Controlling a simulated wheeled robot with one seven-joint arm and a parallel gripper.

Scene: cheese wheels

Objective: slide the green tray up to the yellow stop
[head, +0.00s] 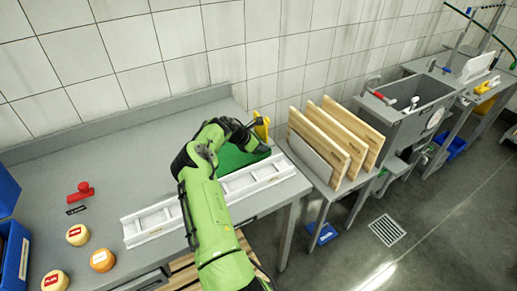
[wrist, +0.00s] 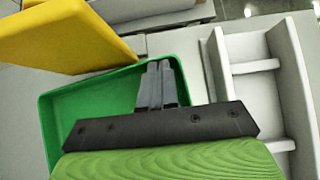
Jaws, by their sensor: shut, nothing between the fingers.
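The green tray (head: 232,160) lies on the grey bench in the head view, partly hidden by my arm. It also shows in the wrist view (wrist: 47,125), with its inside floor and raised rim. The yellow stop (head: 262,127) stands at the tray's far right end; in the wrist view the yellow stop (wrist: 65,38) overlaps the tray's upper edge, and I cannot tell whether they touch. My gripper (wrist: 160,68) is shut and empty, with its fingers over the inside of the tray near its upper right side. Contact with the tray wall is unclear.
A white slotted rail (head: 150,222) runs along the bench front beside the tray. Several cheese wheels (head: 102,260) and a red stamp (head: 80,192) sit at left, near blue crates (head: 12,255). Wooden boards (head: 335,140) stand at right. The bench behind left is clear.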

